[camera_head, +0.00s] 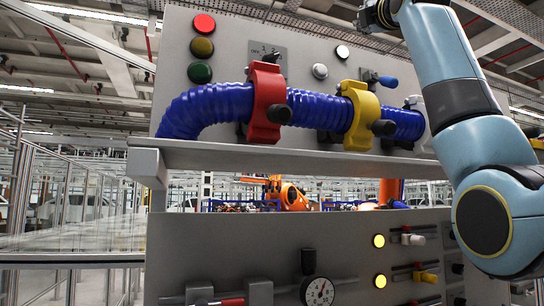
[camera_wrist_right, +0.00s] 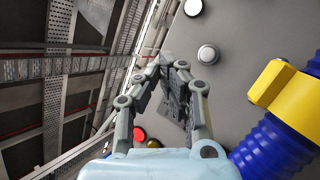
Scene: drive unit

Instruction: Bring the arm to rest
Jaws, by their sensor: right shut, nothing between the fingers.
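My right arm (camera_head: 478,130) comes in at the right of the head view and reaches up past the top edge. Only a small dark end part of it shows there, above the upper panel (camera_head: 225,55). In the right wrist view, my right gripper (camera_wrist_right: 172,66) is shut and empty, its fingertips close together in front of the grey panel face. I cannot tell how far the fingertips are from the panel. My left gripper is in neither view.
A blue corrugated hose (camera_head: 315,110) runs along the upper panel through a red clamp (camera_head: 266,105) and a yellow clamp (camera_head: 361,115). A grey shelf (camera_head: 280,158) juts out below. The lower panel carries a gauge (camera_head: 318,292) and lit yellow lamps (camera_head: 379,241).

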